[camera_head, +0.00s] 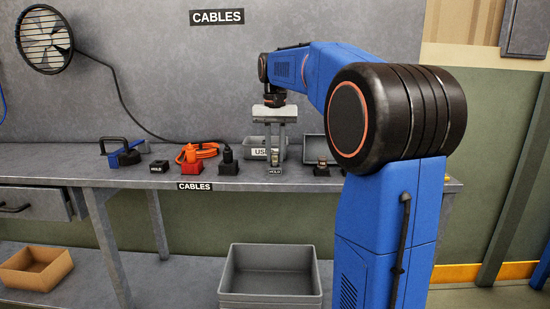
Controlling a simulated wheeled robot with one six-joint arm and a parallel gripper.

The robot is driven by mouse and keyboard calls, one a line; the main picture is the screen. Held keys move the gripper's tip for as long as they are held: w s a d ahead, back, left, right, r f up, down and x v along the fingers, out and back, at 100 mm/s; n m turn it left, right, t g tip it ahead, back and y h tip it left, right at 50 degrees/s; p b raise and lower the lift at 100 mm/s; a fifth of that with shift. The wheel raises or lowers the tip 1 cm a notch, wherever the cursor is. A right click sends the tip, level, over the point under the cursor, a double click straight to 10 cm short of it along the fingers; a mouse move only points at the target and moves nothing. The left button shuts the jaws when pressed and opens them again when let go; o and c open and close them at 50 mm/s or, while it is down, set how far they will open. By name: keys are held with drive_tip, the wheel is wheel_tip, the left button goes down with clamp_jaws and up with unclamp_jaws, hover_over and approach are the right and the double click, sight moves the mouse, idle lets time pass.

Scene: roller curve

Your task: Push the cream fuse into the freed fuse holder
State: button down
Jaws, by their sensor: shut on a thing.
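My gripper (275,158) points straight down over the workbench. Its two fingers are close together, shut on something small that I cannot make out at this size. The fingertips are just above or at a small block with a HOLD label (275,172) near the bench's front edge. I cannot tell whether they touch it. A second dark block with a HOLD label (159,167) stands further left, with nothing visible in it. I cannot pick out the cream fuse; it may be hidden between the fingers. Which block is the freed fuse holder is not clear.
A grey USB bin (256,151) stands behind the fingers. Dark blocks stand on both sides, one with a black piece (228,158), one at right (321,168). A grey crate (270,290) is below.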

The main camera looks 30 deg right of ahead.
sight(275, 153)
wheel_tip(275, 153, up, 9)
drive_tip(key=shift+f, duration=0.2)
drive_tip(key=shift+f, duration=0.1)
drive_tip(key=shift+f, duration=1.35)
